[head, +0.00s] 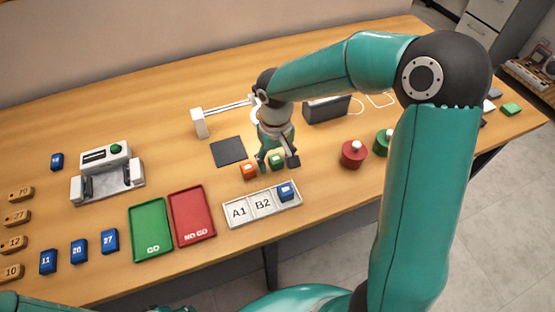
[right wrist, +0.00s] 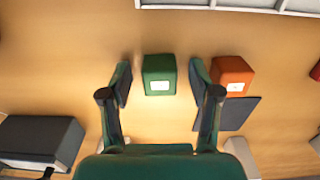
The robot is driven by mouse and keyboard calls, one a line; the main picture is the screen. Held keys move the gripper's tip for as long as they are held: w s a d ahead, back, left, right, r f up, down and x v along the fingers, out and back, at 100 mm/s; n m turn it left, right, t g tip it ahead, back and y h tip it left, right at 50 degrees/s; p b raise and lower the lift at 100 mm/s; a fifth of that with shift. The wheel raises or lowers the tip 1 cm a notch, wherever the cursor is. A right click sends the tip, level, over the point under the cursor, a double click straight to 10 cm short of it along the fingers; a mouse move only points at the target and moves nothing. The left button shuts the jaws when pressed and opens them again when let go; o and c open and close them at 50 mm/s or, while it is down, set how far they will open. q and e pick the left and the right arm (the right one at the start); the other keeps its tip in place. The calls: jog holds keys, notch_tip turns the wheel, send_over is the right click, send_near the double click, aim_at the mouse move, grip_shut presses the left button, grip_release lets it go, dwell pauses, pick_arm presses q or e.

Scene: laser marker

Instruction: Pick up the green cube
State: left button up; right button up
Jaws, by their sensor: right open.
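The green cube (head: 277,161) stands on the wooden table, just behind the white labelled tray. In the right wrist view the green cube (right wrist: 159,74) sits between and just beyond the two fingertips, with a small white label on its face. My right gripper (head: 277,163) is open over it, and its spread fingers show in the right wrist view (right wrist: 160,80). I cannot tell whether a finger touches the cube. My left gripper is not in view; only a bit of teal arm shows at the bottom left.
An orange cube (head: 249,171) stands close beside the green one, near the right finger in the wrist view (right wrist: 232,75). The labelled tray (head: 236,223) holds a blue cube (head: 285,192). A dark square pad (head: 228,151) lies behind. Red (head: 353,155) and green (head: 382,143) round pieces stand rightward.

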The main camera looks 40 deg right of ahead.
jog(key=c, duration=1)
jog(key=shift+o, duration=0.2)
jog(key=shift+r, duration=0.1)
